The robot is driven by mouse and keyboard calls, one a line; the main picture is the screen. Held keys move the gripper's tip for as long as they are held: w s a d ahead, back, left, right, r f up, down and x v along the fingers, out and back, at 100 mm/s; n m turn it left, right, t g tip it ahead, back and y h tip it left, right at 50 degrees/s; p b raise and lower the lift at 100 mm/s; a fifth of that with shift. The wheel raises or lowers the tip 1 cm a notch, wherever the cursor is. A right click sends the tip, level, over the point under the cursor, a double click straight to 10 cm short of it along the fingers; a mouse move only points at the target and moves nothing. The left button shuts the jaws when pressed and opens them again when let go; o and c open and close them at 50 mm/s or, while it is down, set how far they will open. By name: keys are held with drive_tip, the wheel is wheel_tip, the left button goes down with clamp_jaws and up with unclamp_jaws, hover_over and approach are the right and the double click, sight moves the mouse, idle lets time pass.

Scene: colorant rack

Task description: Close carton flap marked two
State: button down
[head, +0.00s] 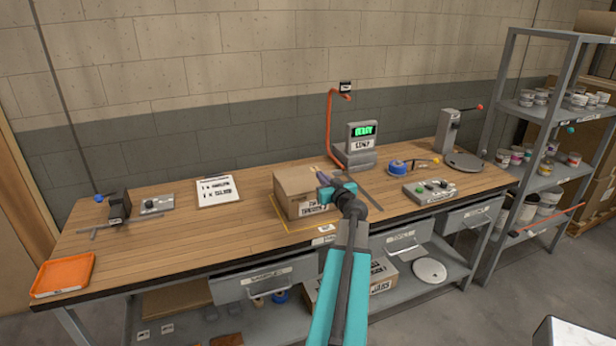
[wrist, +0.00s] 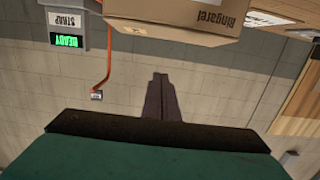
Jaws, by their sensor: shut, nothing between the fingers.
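A brown cardboard carton (head: 298,191) sits on the wooden bench inside a yellow outline. Its top looks mostly flat in the head view, but no flap marked two can be made out. The carton shows in the wrist view (wrist: 175,14) at the top, upside down, with dark lettering on its side. My gripper (head: 322,177) is at the carton's upper right edge in the head view. Its fingers are shut together and empty, and they show in the wrist view (wrist: 160,78) just off the carton. Whether they touch it cannot be told.
A grey device with a green READY display (head: 362,130) stands behind the carton, with an orange arm (head: 331,125) beside it. A control box (head: 430,191) lies to the right. An orange tray (head: 63,275) is at the bench's left end.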

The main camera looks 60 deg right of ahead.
drive_tip(key=shift+w, duration=0.15)
drive_tip(key=p, duration=0.2)
hover_over(310, 180)
drive_tip(key=shift+s+a+f, duration=0.15)
drive_tip(key=shift+s+f, duration=0.15)
drive_tip(key=shift+f, duration=0.1)
drive_tip(key=shift+w+f, duration=0.2)
drive_tip(key=shift+f, duration=1.75)
drive_tip(key=shift+w+d+f+p, duration=0.15)
drive_tip(key=shift+d+f+p, duration=0.05)
drive_tip(key=shift+p, duration=0.95)
drive_tip(key=shift+w+f+p, duration=0.1)
drive_tip(key=shift+f+p, duration=0.25)
drive_tip(key=shift+p, duration=0.2)
drive_tip(key=shift+f, duration=0.1)
